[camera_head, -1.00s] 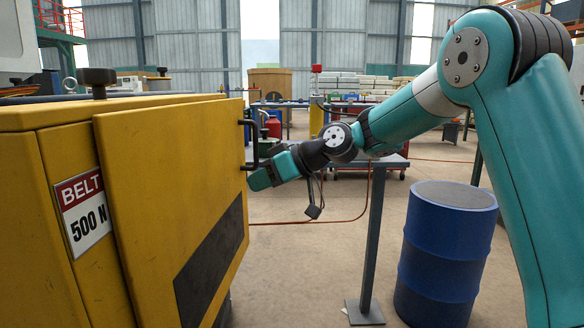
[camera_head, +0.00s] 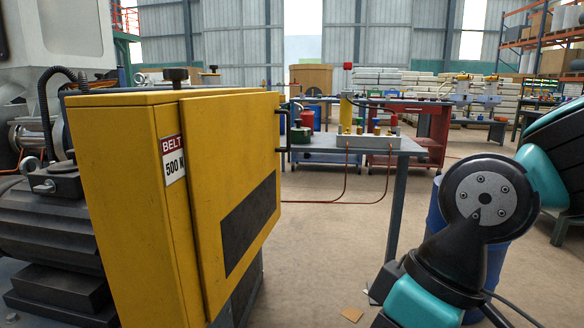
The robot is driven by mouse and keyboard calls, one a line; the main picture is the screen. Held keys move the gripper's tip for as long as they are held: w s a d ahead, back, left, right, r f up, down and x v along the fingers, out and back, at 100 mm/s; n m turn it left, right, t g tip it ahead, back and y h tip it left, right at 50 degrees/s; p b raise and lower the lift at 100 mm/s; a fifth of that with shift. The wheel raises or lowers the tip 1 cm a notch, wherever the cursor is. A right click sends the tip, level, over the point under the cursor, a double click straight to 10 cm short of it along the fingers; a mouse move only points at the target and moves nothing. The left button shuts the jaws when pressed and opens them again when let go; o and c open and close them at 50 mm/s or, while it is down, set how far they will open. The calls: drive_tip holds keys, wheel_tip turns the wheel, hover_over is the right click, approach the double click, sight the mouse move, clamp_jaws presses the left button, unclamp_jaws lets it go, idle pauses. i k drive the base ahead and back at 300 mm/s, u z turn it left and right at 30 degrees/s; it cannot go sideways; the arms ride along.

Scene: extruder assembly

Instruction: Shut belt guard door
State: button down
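The belt guard (camera_head: 135,200) is a yellow box at left with a red and white "BELT 500 N" label (camera_head: 173,160). Its yellow door (camera_head: 225,150) carries a dark rectangular panel (camera_head: 250,222) and a black handle (camera_head: 285,130) at its far right edge. The door stands along the face of the box, its near edge slightly proud; I cannot tell whether it is fully closed. My arm is folded at the lower right, clear of the door and handle. My gripper is out of the picture, so its state is hidden.
A bench (camera_head: 400,145) with fittings and an orange hose stands behind the door. A blue drum (camera_head: 492,265) stands partly behind my arm at right. Dark machinery (camera_head: 45,225) lies left of the guard. The floor between door and arm is mostly clear.

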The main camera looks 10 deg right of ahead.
sight(231, 142)
drive_tip(key=z, duration=1.55)
drive_tip(key=i, duration=1)
drive_tip(key=u, duration=2.1)
